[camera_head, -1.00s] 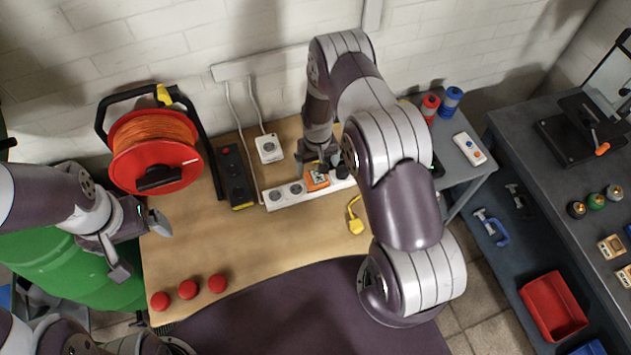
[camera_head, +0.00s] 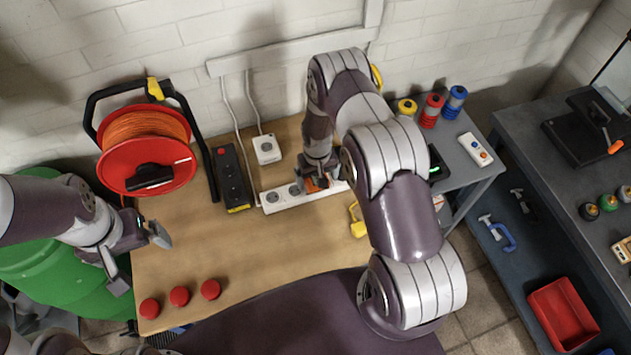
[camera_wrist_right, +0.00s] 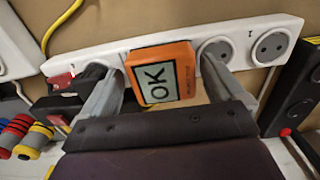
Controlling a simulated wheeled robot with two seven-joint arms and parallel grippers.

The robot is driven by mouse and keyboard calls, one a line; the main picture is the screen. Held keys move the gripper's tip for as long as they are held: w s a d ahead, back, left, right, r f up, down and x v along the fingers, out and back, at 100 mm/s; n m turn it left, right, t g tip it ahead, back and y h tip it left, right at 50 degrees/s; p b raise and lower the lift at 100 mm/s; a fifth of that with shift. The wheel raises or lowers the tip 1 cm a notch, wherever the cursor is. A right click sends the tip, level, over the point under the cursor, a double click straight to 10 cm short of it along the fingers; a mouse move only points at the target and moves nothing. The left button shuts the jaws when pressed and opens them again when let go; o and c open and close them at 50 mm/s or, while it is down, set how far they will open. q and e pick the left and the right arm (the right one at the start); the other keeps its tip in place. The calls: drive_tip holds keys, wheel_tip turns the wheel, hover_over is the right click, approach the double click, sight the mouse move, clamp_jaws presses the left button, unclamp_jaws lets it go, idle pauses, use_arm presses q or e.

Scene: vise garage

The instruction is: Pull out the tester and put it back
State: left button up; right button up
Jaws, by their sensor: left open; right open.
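The orange tester (camera_head: 316,184) sits in the white power strip (camera_head: 272,204) on the wooden bench. In the right wrist view, the tester (camera_wrist_right: 163,72) shows "OK" on its screen and stands against the strip (camera_wrist_right: 290,25). My right gripper (camera_head: 319,187) is open, with one finger on each side of the tester. Its fingers look apart from the tester's sides, though contact is hard to tell. My left gripper (camera_head: 140,262) is open and empty over the bench's left edge, far from the tester. How deep the tester sits is hidden.
A black plug with a red switch (camera_wrist_right: 75,85) is beside the tester on the strip.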

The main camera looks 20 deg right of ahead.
sight(316, 177)
drive_tip(key=shift+a+b, duration=0.15)
drive_tip(key=shift+b, duration=0.2)
idle(0.7)
drive_tip(key=c, duration=1.3)
drive_tip(key=shift+w+r, duration=0.1)
drive_tip(key=shift+r, duration=0.15)
drive_tip(key=shift+r+p, duration=0.65)
drive_tip(key=shift+r, duration=0.1)
drive_tip(key=shift+r+p, duration=1.25)
drive_tip(key=shift+r, duration=0.8)
